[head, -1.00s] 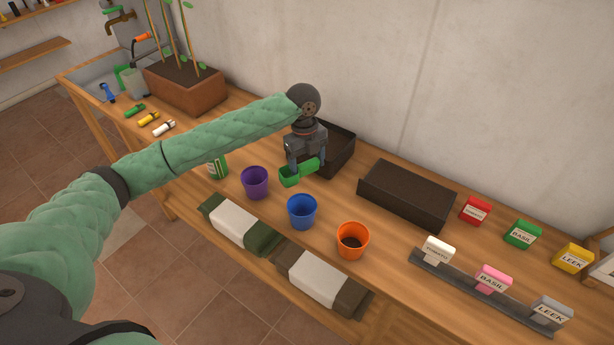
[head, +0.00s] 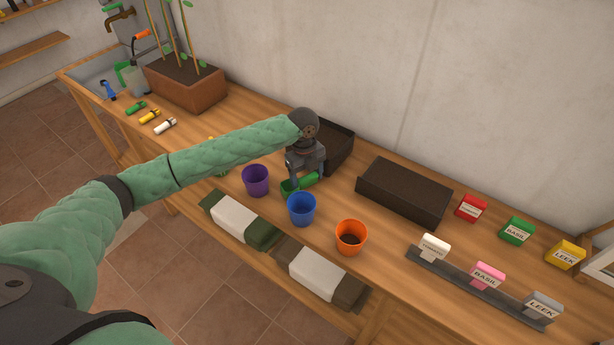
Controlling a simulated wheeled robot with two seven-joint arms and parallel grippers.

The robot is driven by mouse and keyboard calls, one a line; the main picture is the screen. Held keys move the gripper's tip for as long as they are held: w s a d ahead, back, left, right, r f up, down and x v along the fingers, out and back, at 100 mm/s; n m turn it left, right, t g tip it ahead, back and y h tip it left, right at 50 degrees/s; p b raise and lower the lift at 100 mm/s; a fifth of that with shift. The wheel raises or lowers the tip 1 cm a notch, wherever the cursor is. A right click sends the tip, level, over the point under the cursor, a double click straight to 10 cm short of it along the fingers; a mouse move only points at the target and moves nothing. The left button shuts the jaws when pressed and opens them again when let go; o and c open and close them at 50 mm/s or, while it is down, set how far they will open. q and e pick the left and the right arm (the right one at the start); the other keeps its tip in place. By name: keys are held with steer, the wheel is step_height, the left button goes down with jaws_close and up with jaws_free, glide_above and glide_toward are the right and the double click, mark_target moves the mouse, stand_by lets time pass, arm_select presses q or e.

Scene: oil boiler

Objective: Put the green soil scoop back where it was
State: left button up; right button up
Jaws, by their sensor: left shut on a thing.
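The green soil scoop (head: 303,184) is in my left gripper (head: 300,176), which is shut on it and points down. The scoop is low over the wooden bench, just behind the blue pot (head: 302,210) and right of the purple pot (head: 256,181). The blue pot's rim is close to the scoop's lower edge; I cannot tell whether the scoop touches the bench. The gripper hides part of the scoop. My right gripper is not in view.
A dark open tray (head: 334,150) stands behind my left gripper, and another dark tray (head: 404,193) is to the right. An orange pot (head: 350,238) is at the front. Seed packets and a grey label rail (head: 480,290) are at right. Bare bench lies between the trays and pots.

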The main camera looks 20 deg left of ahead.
arm_select(q)
steer(key=o, duration=0.7)
steer(key=shift+f, duration=0.1)
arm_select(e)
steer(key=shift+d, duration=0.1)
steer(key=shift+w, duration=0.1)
arm_select(q)
steer(key=shift+r, duration=0.25)
steer(key=shift+w+r+b, duration=0.1)
steer(key=shift+r+b, duration=0.2)
steer(key=shift+w+a+r+b, duration=0.15)
steer(key=shift+r+b, duration=0.5)
steer(key=shift+r, duration=1.2)
steer(key=shift+w+a+r+b, duration=0.2)
steer(key=shift+r+b, duration=0.5)
steer(key=shift+r, duration=1.15)
steer(key=shift+w+a+r+b, duration=0.15)
steer(key=shift+r+b, duration=0.5)
steer(key=shift+r, duration=1.2)
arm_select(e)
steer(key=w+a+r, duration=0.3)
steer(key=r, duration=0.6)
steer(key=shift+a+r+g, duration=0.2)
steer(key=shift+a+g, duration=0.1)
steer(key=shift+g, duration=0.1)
arm_select(q)
steer(key=shift+s, duration=0.1)
